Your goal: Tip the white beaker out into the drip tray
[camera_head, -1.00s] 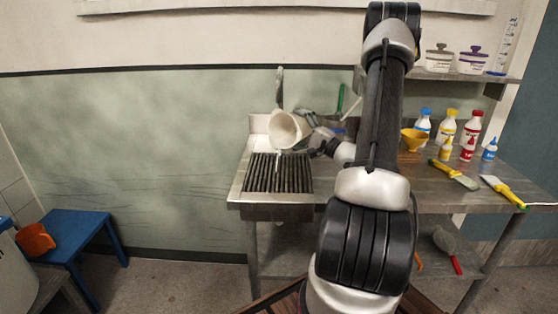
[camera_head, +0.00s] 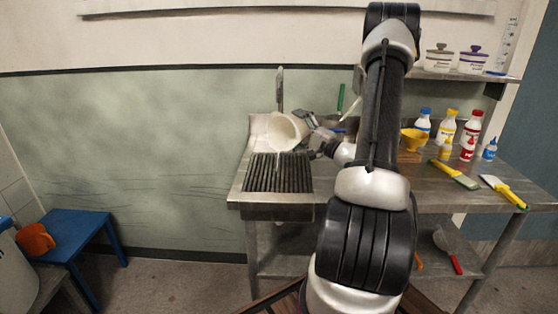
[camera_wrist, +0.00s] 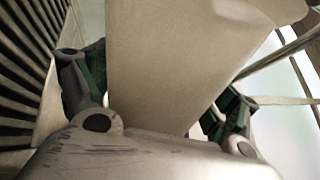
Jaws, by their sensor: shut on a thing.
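The white beaker (camera_head: 288,131) is tilted in the air above the drip tray (camera_head: 262,188), with its mouth toward the left. The tray is a dark ribbed grate at the left end of the metal bench. A thin pale streak shows below the beaker's lip, perhaps liquid, but too small to be sure. My gripper (camera_head: 310,124) is shut on the beaker from its right side. In the wrist view the beaker (camera_wrist: 175,60) fills the space between the two fingers, and the tray's dark ribs (camera_wrist: 25,50) show at the left. The beaker's inside is mostly hidden.
A tap (camera_head: 280,88) rises behind the beaker. A yellow bowl (camera_head: 412,139), several bottles (camera_head: 447,127) and brushes (camera_head: 455,175) stand or lie on the bench at right. A blue stool (camera_head: 75,232) with an orange scoop (camera_head: 36,239) is at far left.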

